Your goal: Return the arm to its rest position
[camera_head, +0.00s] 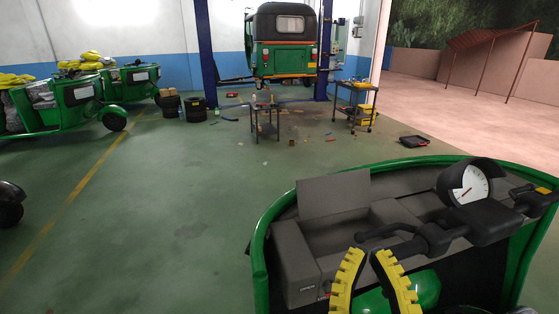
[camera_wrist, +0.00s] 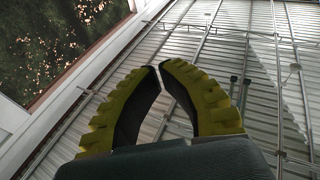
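My gripper (camera_head: 368,252) is at the lower middle of the head view, in front of the open dashboard box of the near green rickshaw. Its two yellow ridged fingers angle in, and their tips come almost together. In the wrist view my gripper (camera_wrist: 160,68) shows the same fingers with only a thin gap at the tips and nothing between them. The wrist view looks toward a metal roof (camera_wrist: 220,30) with bars. Most of my arm is out of view.
The near green rickshaw (camera_head: 262,265) has handlebars (camera_head: 435,240) and a round gauge (camera_head: 469,185) close right of my gripper. A raised rickshaw (camera_head: 285,55) stands between blue lift posts. Carts (camera_head: 265,122) and scattered parts lie on the floor. Open floor spreads left.

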